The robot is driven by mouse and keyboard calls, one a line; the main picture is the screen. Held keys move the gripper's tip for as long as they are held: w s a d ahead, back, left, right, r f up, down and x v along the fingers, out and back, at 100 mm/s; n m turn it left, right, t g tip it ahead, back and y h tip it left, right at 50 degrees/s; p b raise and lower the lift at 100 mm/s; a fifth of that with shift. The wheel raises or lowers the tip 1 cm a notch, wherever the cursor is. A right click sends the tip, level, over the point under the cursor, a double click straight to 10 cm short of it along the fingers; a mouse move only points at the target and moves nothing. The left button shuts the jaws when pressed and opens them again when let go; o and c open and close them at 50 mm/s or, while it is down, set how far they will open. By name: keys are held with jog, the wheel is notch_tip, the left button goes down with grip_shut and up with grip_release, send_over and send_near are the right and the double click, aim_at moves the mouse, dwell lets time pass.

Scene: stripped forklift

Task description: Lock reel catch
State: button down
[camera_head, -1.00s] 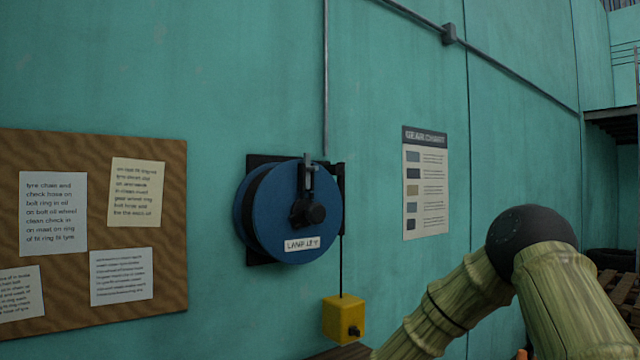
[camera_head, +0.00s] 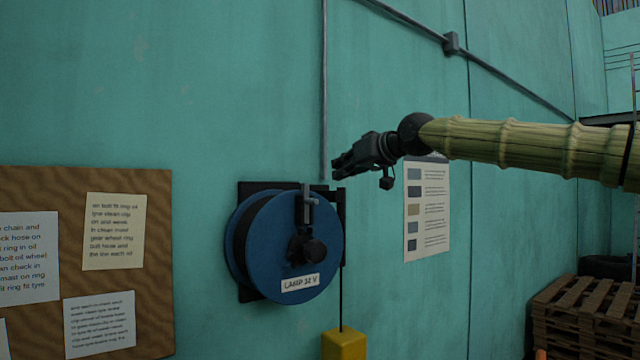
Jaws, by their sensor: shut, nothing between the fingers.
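The blue cable reel (camera_head: 275,258) is mounted on a dark plate on the teal wall, with a "LAMP" label low on its face. Its catch, a small grey lever (camera_head: 308,205), stands upright near the top of the reel, above the black hub. My gripper (camera_head: 337,168) is shut and empty. It points left, up and to the right of the catch in the picture, and does not touch it. A thin cord runs down from the reel to a yellow box (camera_head: 344,345), cut off by the bottom edge.
A cork board (camera_head: 150,270) with several paper notes hangs on the left. A chart (camera_head: 428,215) is on the wall behind my arm, its top covered. A grey conduit (camera_head: 324,90) runs down above the reel. Wooden pallets (camera_head: 585,310) are stacked at the lower right.

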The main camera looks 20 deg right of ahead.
jog(key=shift+s+d+r, duration=0.2)
jog(key=shift+d+r, duration=0.15)
jog(key=shift+r, duration=0.15)
jog(key=shift+s+d+r, duration=0.15)
jog(key=shift+d+r, duration=0.15)
jog(key=shift+r, duration=0.2)
jog(key=shift+d, duration=0.1)
jog(key=p, duration=0.6)
send_near(308, 190)
jog(key=w+a+r, duration=0.1)
jog(key=w+r, duration=0.2)
jog(key=w, duration=0.1)
jog(key=f, duration=0.2)
jog(key=a+f+p, duration=0.1)
jog(key=f, duration=0.1)
jog(key=shift+w+f, duration=0.15)
jog(key=shift+f, duration=0.05)
